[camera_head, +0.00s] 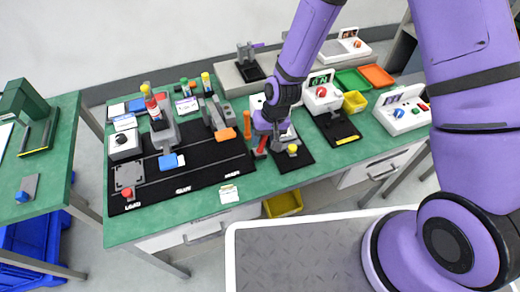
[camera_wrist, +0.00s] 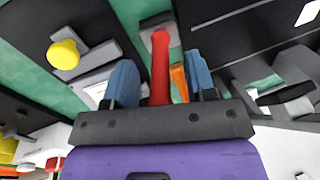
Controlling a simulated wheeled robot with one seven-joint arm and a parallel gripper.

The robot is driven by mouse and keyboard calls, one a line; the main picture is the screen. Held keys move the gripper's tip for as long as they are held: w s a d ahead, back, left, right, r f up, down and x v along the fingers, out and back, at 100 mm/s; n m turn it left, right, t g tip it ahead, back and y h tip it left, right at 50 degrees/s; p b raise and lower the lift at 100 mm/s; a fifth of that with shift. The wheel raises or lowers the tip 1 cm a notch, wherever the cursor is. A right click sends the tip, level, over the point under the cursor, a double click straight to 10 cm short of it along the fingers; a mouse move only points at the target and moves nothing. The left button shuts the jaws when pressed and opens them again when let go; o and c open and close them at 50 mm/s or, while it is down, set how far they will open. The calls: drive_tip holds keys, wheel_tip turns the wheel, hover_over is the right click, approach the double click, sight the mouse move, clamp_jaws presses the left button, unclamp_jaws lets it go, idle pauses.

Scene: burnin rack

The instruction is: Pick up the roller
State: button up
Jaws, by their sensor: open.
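A red-handled tool with a grey block-like end, which I take to be the roller, shows in the wrist view (camera_wrist: 160,62). Its handle runs between my two blue fingers, with a visible gap on each side. My gripper (camera_wrist: 161,75) is open and not closed on it. In the head view my gripper (camera_head: 270,136) is low over the green bench, and the red handle (camera_head: 261,147) shows just beside it. The lower part of the handle is hidden behind the gripper body in the wrist view.
An orange bar (camera_wrist: 179,82) lies close behind the right finger. A yellow-knobbed fixture (camera_head: 292,149) stands on a black mat to the right. A large black mat (camera_head: 205,172) with several devices is to the left. Yellow, green and orange trays are at the back right.

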clamp_jaws()
drive_tip(key=shift+r, duration=0.1)
